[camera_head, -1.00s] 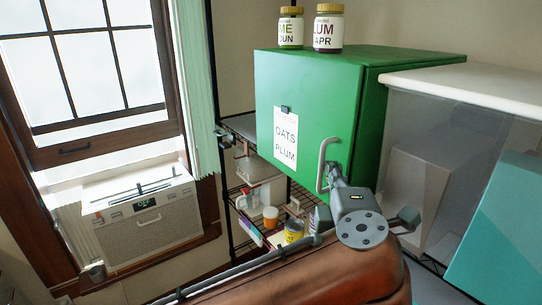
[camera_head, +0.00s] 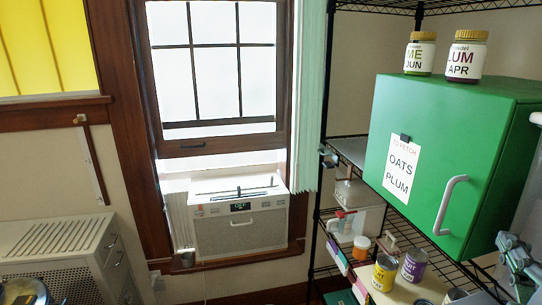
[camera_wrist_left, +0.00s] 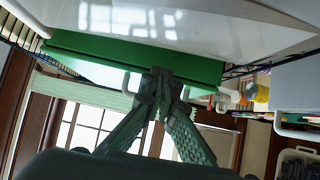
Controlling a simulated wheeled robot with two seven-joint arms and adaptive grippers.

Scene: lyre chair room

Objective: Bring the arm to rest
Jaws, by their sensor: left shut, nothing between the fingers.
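My left gripper (camera_head: 516,258) shows at the lower right edge of the head view, just right of and below the green cabinet's (camera_head: 445,125) pale handle (camera_head: 449,204). It appears apart from the handle. In the left wrist view the fingers of my left gripper (camera_wrist_left: 160,76) are drawn together at the tips, with nothing between them. The green cabinet (camera_wrist_left: 90,52) is beyond them there. The cabinet door looks closed and carries a label reading OATS and PLUM (camera_head: 400,168). My right gripper is in neither view.
Two jars (camera_head: 466,57) stand on the cabinet. A wire rack (camera_head: 345,152) below holds several jars and bottles, including a yellow can (camera_head: 384,273). A window unit (camera_head: 240,222) sits in the window. A grey slatted cabinet (camera_head: 60,250) is at lower left. White surfaces (camera_wrist_left: 190,28) lie close in the wrist view.

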